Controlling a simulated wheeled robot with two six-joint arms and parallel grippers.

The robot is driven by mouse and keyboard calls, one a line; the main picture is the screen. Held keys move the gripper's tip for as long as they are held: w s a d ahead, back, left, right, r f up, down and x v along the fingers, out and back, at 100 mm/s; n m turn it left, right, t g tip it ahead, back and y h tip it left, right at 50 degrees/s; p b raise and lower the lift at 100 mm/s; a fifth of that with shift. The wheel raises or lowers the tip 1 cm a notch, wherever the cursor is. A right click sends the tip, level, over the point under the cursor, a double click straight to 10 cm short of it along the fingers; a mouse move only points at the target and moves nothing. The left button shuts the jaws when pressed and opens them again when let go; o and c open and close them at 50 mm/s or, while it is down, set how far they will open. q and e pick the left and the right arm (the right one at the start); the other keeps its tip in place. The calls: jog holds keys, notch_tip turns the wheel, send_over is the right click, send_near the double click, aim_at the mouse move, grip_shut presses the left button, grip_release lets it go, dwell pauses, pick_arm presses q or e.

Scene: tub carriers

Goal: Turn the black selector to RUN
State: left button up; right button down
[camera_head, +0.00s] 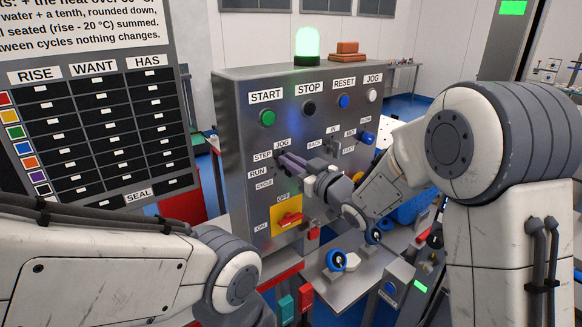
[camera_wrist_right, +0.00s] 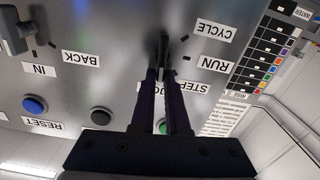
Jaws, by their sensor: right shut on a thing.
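The black selector (camera_wrist_right: 164,46) is on the grey control panel, with the labels JOG, STEP, RUN (camera_wrist_right: 215,65) and CYCLE around it. My right gripper (camera_wrist_right: 164,78) is shut on it; the wrist view shows the panel upside down, with the two dark fingers on either side of the selector's handle. In the head view my right gripper (camera_head: 288,162) reaches the panel from the right, and its fingers hide most of the selector. RUN (camera_head: 258,174) reads left of the fingers there. I cannot tell which label the selector points at. My left gripper is out of view.
START, STOP, RESET and JOG buttons (camera_head: 267,118) run along the panel's top. A red switch on a yellow plate (camera_head: 287,220) sits below the selector. Another grey selector (camera_wrist_right: 14,30) is near BACK and IN. A green lamp (camera_head: 307,43) glows on top. My left forearm fills the lower left.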

jog(key=n+b, duration=0.4)
jog(key=b, duration=0.2)
jog(key=s+a+f+n+b, duration=0.1)
jog(key=n+b, duration=0.4)
jog(key=b, duration=0.1)
jog(key=f+n+b, duration=0.1)
jog(key=n+b, duration=0.3)
jog(key=b, duration=0.2)
jog(key=shift+s+a+f, duration=0.15)
jog(key=shift+a, duration=0.25)
jog(key=shift+f+n+b, duration=0.2)
jog(key=shift+n+b, duration=1.4)
jog(key=shift+n, duration=0.2)
jog(key=c, duration=0.9)
grip_release()
jog(key=shift+r, duration=0.1)
send_near(274, 167)
jog(key=v, duration=0.4)
jog(key=shift+s+d, duration=0.15)
